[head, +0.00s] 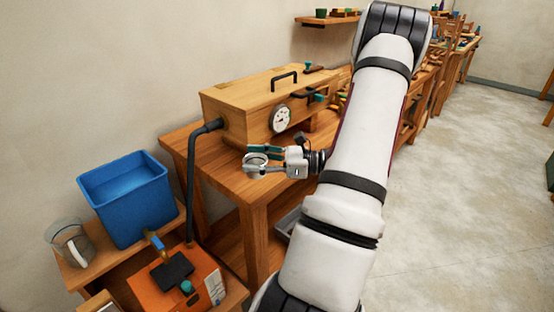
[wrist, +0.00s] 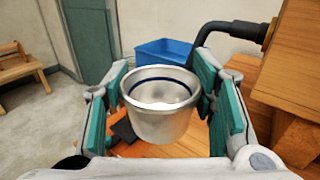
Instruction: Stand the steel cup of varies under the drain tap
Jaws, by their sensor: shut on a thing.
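The steel cup (head: 256,168) is a small, shiny, open-topped cup with a dark ring inside its rim. It is upright between the teal fingers of my gripper (head: 266,160), which is shut on it. The wrist view shows the cup (wrist: 160,110) up close, with a finger on either side. In the head view, the cup appears in front of the wooden box (head: 250,100), near the bench's front corner. A teal-handled fitting (head: 318,97) is on the box's front, beside the arm. I cannot tell whether this fitting is the drain tap.
The wooden box has a dial (head: 280,119) and a black hose (head: 191,180) running down to an orange unit (head: 180,283). A blue tub (head: 128,205) and a clear jug (head: 68,243) stand on the lower stand at left. The floor at right (head: 470,180) is clear.

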